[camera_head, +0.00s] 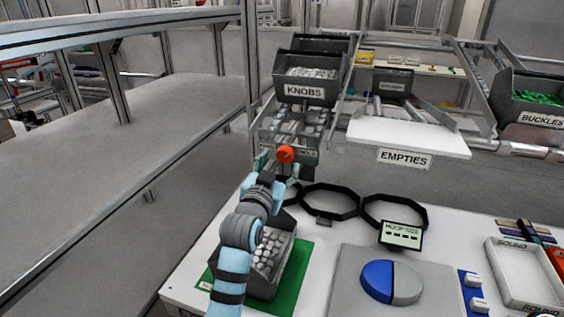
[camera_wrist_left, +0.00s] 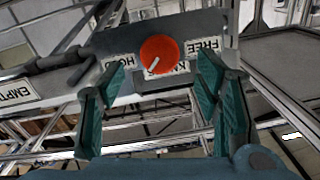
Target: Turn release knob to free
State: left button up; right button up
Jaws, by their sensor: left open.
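The release knob (camera_head: 285,154) is a round orange-red knob on a grey bracket below the KNOBS bin. In the left wrist view, the knob (camera_wrist_left: 160,52) has a white pointer line slanting down and left, on the side of the HOLD label (camera_wrist_left: 115,80). The FREE label (camera_wrist_left: 207,45) is on its right. My left gripper (camera_head: 279,167) is open in front of the knob. In the left wrist view, its teal fingers (camera_wrist_left: 157,85) stand apart, one toward each side of the knob, and nothing is between them. I cannot tell how far short of the knob they are. My right gripper is not in view.
The KNOBS bin (camera_head: 306,92) hangs above the knob. An EMPTIES shelf (camera_head: 410,138) is to its right. Below, a dark bin of grey pieces (camera_head: 275,262) stands on a green mat (camera_head: 298,270), near black hoops (camera_head: 330,186) and a HOOP SIZE sign (camera_head: 401,236).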

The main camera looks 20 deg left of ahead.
aim_at(284, 156)
pick_arm(q)
jog(key=w, duration=0.3)
jog(key=shift+w+f, duration=0.1)
jog(key=shift+w, duration=0.25)
jog(key=shift+s, duration=0.1)
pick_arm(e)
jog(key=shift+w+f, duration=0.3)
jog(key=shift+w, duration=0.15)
pick_arm(q)
jog(key=shift+c, duration=0.3)
jog(key=c, duration=1.1)
